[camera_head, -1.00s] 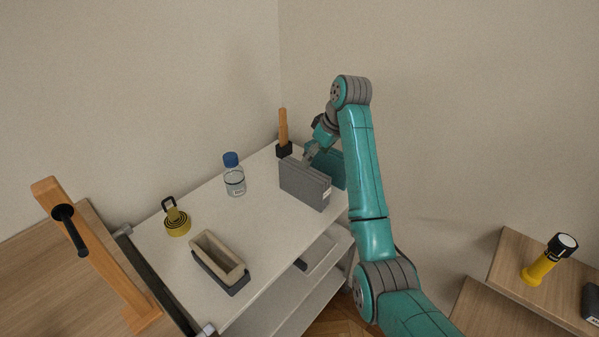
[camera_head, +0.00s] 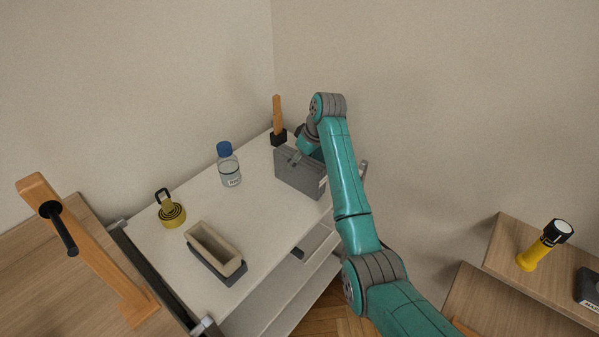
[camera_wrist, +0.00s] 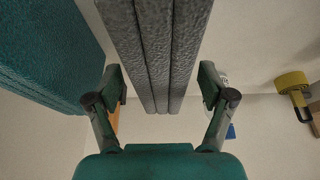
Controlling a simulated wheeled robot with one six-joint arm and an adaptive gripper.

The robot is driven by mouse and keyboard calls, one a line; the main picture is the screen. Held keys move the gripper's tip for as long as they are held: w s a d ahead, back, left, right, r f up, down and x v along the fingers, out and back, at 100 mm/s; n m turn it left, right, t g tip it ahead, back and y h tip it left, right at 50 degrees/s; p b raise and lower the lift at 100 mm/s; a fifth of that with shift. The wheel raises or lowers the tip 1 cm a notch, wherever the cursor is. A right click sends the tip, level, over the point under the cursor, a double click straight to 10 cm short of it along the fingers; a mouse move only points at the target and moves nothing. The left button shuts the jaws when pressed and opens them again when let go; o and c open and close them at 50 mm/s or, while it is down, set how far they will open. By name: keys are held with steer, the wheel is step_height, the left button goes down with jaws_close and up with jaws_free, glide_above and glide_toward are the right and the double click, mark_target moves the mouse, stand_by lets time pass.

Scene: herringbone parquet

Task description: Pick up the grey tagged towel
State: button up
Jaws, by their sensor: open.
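The grey towel (camera_head: 293,174) stands folded on edge as an upright block near the far right end of the white table. Its white tag (camera_head: 322,184) shows at the right end. My gripper (camera_head: 297,157) is at its upper edge, partly hidden by my arm. In the wrist view, the towel's grey folds (camera_wrist: 158,45) lie between the two open fingers of my gripper (camera_wrist: 162,86). A gap shows on each side, so the fingers do not appear to press on it.
A teal folded cloth (camera_wrist: 45,45) stands close beside the towel. A wooden-handled mallet (camera_head: 278,125) is just behind.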

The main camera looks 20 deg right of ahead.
steer(key=shift+w+f, duration=0.1)
steer(key=shift+f, duration=0.25)
steer(key=shift+c, duration=0.2)
